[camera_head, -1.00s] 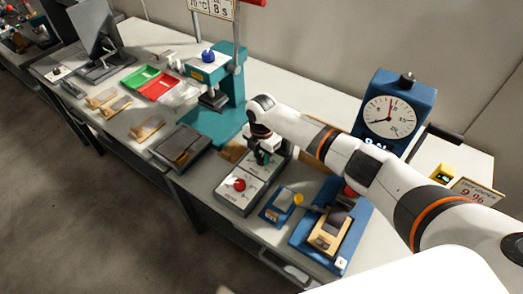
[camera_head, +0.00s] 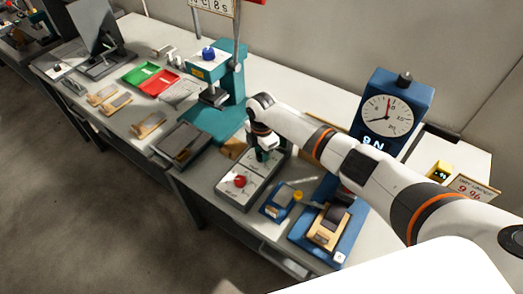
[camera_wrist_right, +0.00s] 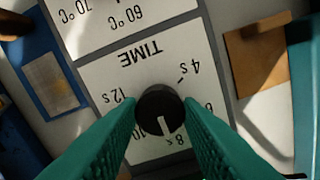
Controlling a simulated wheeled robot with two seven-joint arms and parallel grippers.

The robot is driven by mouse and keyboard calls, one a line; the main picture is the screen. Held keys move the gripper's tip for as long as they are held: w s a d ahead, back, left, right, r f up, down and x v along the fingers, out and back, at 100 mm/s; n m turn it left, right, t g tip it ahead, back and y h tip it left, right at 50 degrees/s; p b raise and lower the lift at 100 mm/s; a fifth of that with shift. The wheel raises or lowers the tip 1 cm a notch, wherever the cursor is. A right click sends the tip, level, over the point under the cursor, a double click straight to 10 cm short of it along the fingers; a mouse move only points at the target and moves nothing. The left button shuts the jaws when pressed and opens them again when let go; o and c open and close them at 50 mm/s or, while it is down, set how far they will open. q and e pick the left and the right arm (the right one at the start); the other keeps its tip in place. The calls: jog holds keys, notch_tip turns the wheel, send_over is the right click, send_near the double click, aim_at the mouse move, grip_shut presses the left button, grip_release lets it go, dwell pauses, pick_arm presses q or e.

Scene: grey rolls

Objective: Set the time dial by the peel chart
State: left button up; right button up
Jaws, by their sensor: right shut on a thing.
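The time dial (camera_wrist_right: 160,105) is a round black knob with a white pointer line. It sits on a pale panel (camera_wrist_right: 95,75) marked TIME, seen upside down in the right wrist view. The pointer aims toward the bottom of that picture, near the 8 s label; the exact mark is partly covered. My right gripper (camera_wrist_right: 160,120) has its green fingers shut on the knob from both sides. In the head view my right gripper (camera_head: 262,155) hides the dial on the grey control box (camera_head: 228,194). A sign (camera_head: 213,5), cut off at the top, reads 8s. My left gripper is not visible.
A red button (camera_head: 240,181) is on the box's near end. A teal press (camera_head: 232,90) stands behind to the left. A blue gauge (camera_head: 393,110) stands to the right. A blue fixture (camera_head: 335,232) and small blue block (camera_head: 280,203) lie close to the box.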

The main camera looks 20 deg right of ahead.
jog(key=o, duration=1)
jog(key=shift+c, duration=0.2)
notch_tip(320, 180, up, 12)
jog(key=b, duration=0.2)
